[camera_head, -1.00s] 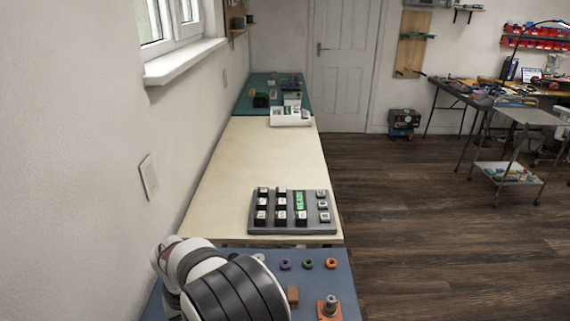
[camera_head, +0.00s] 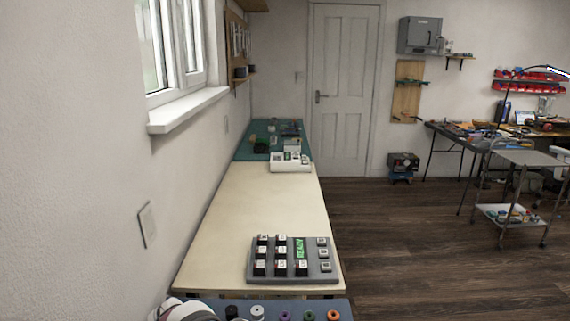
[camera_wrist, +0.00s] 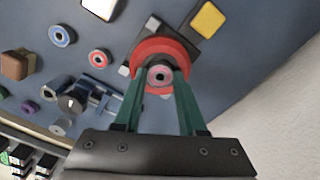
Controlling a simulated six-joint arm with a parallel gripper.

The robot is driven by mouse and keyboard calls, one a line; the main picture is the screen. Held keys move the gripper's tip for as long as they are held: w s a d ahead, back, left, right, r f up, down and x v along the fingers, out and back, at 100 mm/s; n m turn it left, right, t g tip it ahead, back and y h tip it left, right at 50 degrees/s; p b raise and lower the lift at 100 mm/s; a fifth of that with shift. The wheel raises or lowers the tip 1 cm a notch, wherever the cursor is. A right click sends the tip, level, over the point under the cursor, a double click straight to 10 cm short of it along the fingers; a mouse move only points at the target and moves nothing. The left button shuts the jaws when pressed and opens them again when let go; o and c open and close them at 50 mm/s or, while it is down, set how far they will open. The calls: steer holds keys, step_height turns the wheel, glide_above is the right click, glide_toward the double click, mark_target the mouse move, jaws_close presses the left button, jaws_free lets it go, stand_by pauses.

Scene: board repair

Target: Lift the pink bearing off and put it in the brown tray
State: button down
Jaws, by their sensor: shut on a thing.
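In the wrist view my gripper (camera_wrist: 159,84) has its green fingers closed around a small round bearing (camera_wrist: 160,76) with a pink ring and a grey centre. A larger red disc (camera_wrist: 160,46) lies behind the bearing, over a dark grey square part. I cannot tell whether the bearing is clear of the part behind it. A brown blocky thing (camera_wrist: 15,66) is at the left edge of the wrist view; I cannot tell whether it is the brown tray. The head view does not show my fingers or the bearing.
On the blue surface (camera_wrist: 235,85) lie a blue ring (camera_wrist: 61,35), a red ring (camera_wrist: 99,58), a purple ring (camera_wrist: 29,107) and a blue fixture (camera_wrist: 98,90). A yellow-topped block (camera_wrist: 208,20) is beyond my fingers. A keypad panel (camera_head: 292,260) sits on the cream table (camera_head: 250,205).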

steer(key=shift+r, duration=2.85)
steer(key=shift+d, duration=0.1)
steer(key=w+d, duration=0.2)
steer(key=d, duration=2)
steer(key=s+d, duration=0.5)
steer(key=d, duration=0.4)
steer(key=s+d, duration=0.6)
steer(key=d, duration=0.3)
steer(key=w+a+f, duration=0.4)
steer(key=a, duration=0.1)
steer(key=w+a+f, duration=0.2)
steer(key=a, duration=0.1)
steer(key=shift+a+f, duration=0.1)
steer(key=shift+a, duration=0.15)
steer(key=shift+w+a+f, duration=0.15)
steer(key=shift+a+f, duration=0.05)
steer(key=shift+f, duration=0.95)
steer(key=shift+w+a+f, duration=0.1)
steer(key=shift+a+f, duration=0.05)
steer(key=shift+f, duration=0.95)
steer(key=shift+f, duration=0.1)
